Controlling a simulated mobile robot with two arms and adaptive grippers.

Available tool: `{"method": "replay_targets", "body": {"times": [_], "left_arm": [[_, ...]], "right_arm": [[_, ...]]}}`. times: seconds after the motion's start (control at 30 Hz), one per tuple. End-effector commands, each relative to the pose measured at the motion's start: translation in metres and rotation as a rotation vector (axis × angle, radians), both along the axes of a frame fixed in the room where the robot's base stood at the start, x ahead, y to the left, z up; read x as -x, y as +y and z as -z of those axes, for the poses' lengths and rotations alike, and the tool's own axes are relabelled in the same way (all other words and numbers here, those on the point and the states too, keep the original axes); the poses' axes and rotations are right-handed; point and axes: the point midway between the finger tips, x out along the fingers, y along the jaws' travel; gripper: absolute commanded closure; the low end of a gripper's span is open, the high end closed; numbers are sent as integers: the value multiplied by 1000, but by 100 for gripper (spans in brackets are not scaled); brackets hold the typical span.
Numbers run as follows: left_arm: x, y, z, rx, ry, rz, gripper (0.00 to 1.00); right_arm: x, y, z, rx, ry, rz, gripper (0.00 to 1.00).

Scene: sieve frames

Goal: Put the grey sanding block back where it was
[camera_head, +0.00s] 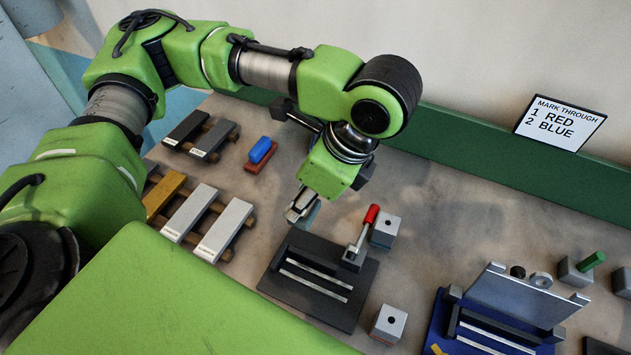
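My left gripper (301,210) points down over the table, just behind the dark fixture plate (345,310). A small blue-grey piece (313,216) shows beside its fingertips. I cannot tell whether it is the grey sanding block, part of the gripper, or something held. The finger gap is hidden from this angle. No other thing is clearly the grey sanding block. A blue block (261,149) sits on a reddish-brown base (250,169) left of the gripper. My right gripper is out of view.
Dark, gold and silver bars lie on racks at left, including a silver bar (224,231). A red-handled clamp (371,215) and two grey holed cubes (385,231) (389,323) flank the plate. A blue fixture (440,326) holds a grey panel (515,296). A sign (560,122) stands behind.

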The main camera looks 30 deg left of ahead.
Motion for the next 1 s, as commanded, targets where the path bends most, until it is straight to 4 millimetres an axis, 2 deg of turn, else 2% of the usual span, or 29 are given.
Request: {"method": "replay_targets", "body": {"times": [0.1, 0.23, 0.3, 0.5, 0.67, 0.83, 1.0], "left_arm": [[-25, 9, 13, -1, 5, -11, 84], [-55, 19, 27, -2, 4, -10, 84], [-73, 25, 32, -4, 1, -10, 84], [-101, 33, 69, -3, 2, -7, 84], [-111, 36, 83, -2, 1, -5, 84], [-121, 40, 97, -3, 3, -4, 84], [-120, 39, 119, -3, 2, -3, 84]], "right_arm": [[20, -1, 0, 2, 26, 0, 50], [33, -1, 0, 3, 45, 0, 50], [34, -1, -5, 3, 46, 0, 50], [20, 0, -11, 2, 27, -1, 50], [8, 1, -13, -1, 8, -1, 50], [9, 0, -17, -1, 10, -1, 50], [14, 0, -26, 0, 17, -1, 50]]}}
